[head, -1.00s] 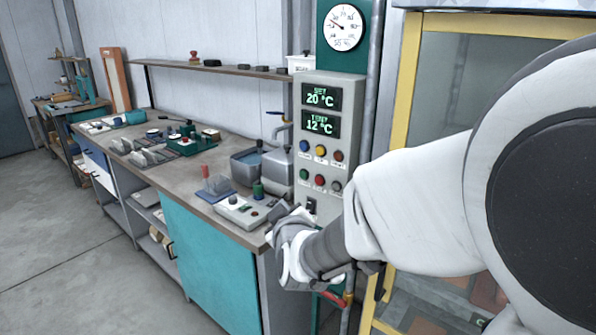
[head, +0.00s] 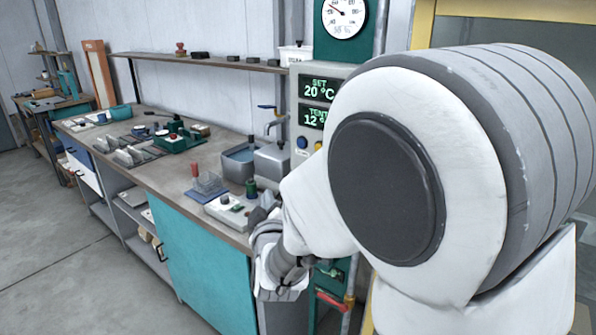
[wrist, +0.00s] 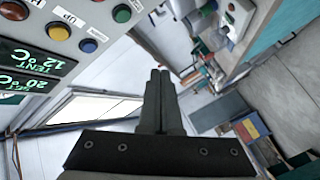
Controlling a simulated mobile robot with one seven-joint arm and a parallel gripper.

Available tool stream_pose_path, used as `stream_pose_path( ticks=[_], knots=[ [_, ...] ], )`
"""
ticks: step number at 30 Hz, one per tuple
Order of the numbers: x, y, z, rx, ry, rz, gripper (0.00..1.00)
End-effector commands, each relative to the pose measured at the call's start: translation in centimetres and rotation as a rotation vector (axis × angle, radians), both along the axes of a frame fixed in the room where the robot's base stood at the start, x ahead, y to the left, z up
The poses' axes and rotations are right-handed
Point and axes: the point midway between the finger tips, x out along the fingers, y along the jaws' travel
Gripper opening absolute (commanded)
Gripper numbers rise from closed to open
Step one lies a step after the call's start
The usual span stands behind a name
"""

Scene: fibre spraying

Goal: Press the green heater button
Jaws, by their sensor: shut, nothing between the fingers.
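The grey heater control panel (head: 305,165) stands right of the bench in the head view, its lower buttons hidden behind my arm. In the wrist view the panel (wrist: 60,85) fills the upper left. The green button (wrist: 122,13) is near the top edge, beside the blue button (wrist: 89,46), with a yellow button (wrist: 57,32) and a red one (wrist: 14,9) further left. My gripper (wrist: 160,72) is shut and empty, its fingers together. In that picture the fingertips lie below and right of the green button, apart from it.
The workbench (head: 160,180) runs along the wall with several tools and a white control box (head: 228,212) near its right end. A sink (head: 240,160) with a tap is by the panel. A yellow-framed cabinet (head: 423,25) is at right. The floor at left is clear.

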Motion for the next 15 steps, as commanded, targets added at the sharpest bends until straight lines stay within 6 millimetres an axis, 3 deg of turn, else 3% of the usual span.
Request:
stream_pose_path(
  ticks=[15],
  knots=[
    [4.8,-3.9,0.0,0.000,0.000,-0.004,0.00]
  ],
)
